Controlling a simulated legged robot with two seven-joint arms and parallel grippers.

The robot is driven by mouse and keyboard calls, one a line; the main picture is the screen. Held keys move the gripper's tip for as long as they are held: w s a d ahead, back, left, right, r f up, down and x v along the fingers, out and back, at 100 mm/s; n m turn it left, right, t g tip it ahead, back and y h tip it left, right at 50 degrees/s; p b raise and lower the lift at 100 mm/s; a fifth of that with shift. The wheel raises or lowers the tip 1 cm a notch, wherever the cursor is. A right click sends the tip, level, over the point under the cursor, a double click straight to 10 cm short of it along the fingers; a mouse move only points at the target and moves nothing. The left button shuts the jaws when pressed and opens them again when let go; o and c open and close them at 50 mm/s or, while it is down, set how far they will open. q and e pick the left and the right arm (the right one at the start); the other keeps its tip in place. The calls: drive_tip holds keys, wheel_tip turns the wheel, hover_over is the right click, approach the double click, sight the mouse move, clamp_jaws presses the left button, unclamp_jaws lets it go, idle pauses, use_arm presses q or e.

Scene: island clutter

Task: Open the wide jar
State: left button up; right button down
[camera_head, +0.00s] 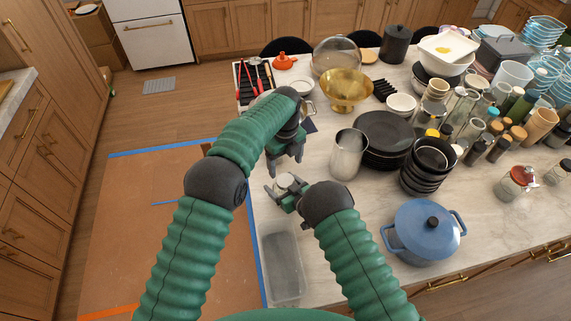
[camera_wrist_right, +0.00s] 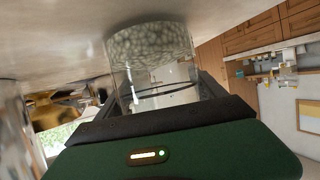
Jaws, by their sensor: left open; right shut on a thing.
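The wide jar (camera_wrist_right: 150,45) is clear glass with pale grey-green speckled contents. In the head view its pale round top (camera_head: 284,181) shows between the fingers of my right gripper (camera_head: 283,193), near the counter's left edge. My right gripper is shut around the jar's side; in the right wrist view dark fingers stand on both sides of the glass. My left gripper (camera_head: 286,158) is open and empty, just behind and above the jar's top, fingers pointing down. The jar's far side and base are hidden in the head view.
A clear grey bin (camera_head: 283,265) lies in front of the jar. A metal pitcher (camera_head: 348,154) and black plates (camera_head: 383,135) stand to the right, with a blue pot (camera_head: 425,230) nearer me. A red-lidded jar (camera_head: 515,181) stands far right. Counter around the jar is mostly clear.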

sight(286, 180)
use_arm(q)
wheel_tip(286, 180, down, 8)
drive_tip(key=shift+r, duration=0.1)
drive_tip(key=c, duration=1.5)
drive_tip(key=shift+o, duration=0.2)
drive_tip(key=n, duration=0.6)
drive_tip(key=shift+n, duration=0.3)
drive_tip(key=shift+r, duration=0.1)
drive_tip(key=o, duration=1.5)
drive_tip(key=shift+o, duration=0.2)
drive_tip(key=shift+s, duration=0.1)
